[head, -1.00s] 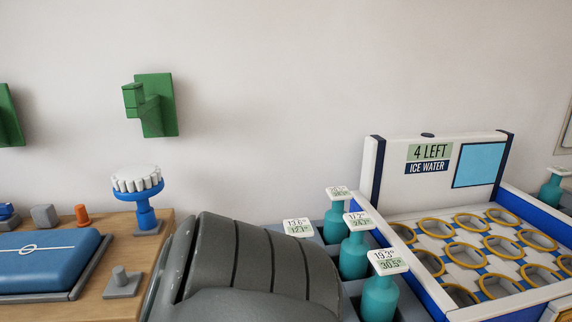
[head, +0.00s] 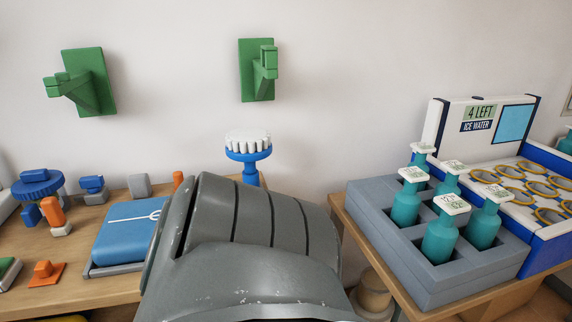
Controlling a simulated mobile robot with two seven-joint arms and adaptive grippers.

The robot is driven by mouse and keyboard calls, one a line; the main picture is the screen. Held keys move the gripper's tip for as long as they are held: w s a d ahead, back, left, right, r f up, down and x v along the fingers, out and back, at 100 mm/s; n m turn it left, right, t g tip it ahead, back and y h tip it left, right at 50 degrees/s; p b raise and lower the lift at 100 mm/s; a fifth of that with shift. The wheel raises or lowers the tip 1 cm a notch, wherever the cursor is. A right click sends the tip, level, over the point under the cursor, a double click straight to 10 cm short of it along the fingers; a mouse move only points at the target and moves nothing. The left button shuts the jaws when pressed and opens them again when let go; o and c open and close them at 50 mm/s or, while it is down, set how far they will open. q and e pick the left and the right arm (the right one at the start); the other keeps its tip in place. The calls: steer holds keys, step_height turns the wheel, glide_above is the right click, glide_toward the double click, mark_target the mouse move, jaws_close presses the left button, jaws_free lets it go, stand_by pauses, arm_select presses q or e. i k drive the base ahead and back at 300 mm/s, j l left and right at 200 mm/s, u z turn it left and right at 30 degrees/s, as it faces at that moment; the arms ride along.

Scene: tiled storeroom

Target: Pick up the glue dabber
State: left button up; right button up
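I cannot say for sure which thing is the glue dabber. Small tools stand on the left wooden table (head: 75,292). An upright orange piece on a pale base (head: 52,214) stands left of a blue padded box (head: 126,232). A blue stand with a white bristled top (head: 248,150) rises at the table's back right. A small orange knob on a flat plate (head: 45,271) lies near the front. Neither of my grippers is in view. A large grey ribbed part of my own body hides the table's right side.
Two green brackets (head: 90,82) are on the wall. A grey rack (head: 430,275) with teal bottles (head: 440,238) stands on the right table, beside a blue-and-white crate (head: 545,250) with yellow-ringed holes. A round tan object (head: 373,293) shows in the gap between the tables.

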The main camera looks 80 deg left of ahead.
mark_target(51, 206)
steer(key=k+j+u, duration=0.2)
steer(key=k+u, duration=0.25)
steer(key=u, duration=0.4)
steer(key=k+u, duration=0.1)
steer(key=u, duration=0.3)
steer(key=j+u, duration=0.1)
steer(key=u, duration=0.3)
steer(key=k+j+u, duration=0.1)
steer(key=u, duration=0.3)
